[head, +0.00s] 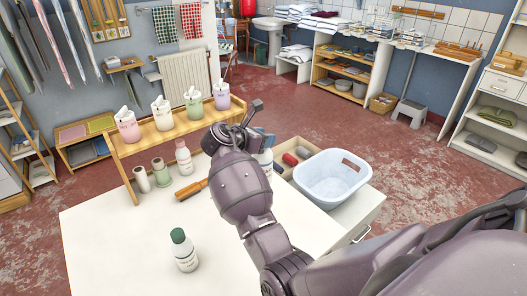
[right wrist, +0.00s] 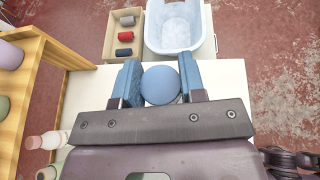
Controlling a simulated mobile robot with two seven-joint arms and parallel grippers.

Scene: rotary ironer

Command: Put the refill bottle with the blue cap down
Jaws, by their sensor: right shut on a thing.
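The refill bottle with the blue cap is between the fingers of my right gripper (right wrist: 160,84). In the right wrist view I look down on its round blue cap (right wrist: 160,84), with a blue finger on each side. In the head view a piece of its white body (head: 264,158) shows beside my right arm, near the back right of the white tabletop (head: 110,235). The rest of it is hidden by my arm. I cannot tell whether its base touches the table. My left gripper is not in view.
A green-capped bottle (head: 185,252) stands at the table's front, and a pink-capped bottle (head: 184,158) near the wooden rack (head: 137,192) with several dispensers. A wooden-handled brush (head: 191,190) lies between. A blue-white basin (head: 332,178) and a box of rolls (head: 281,171) lie to the right.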

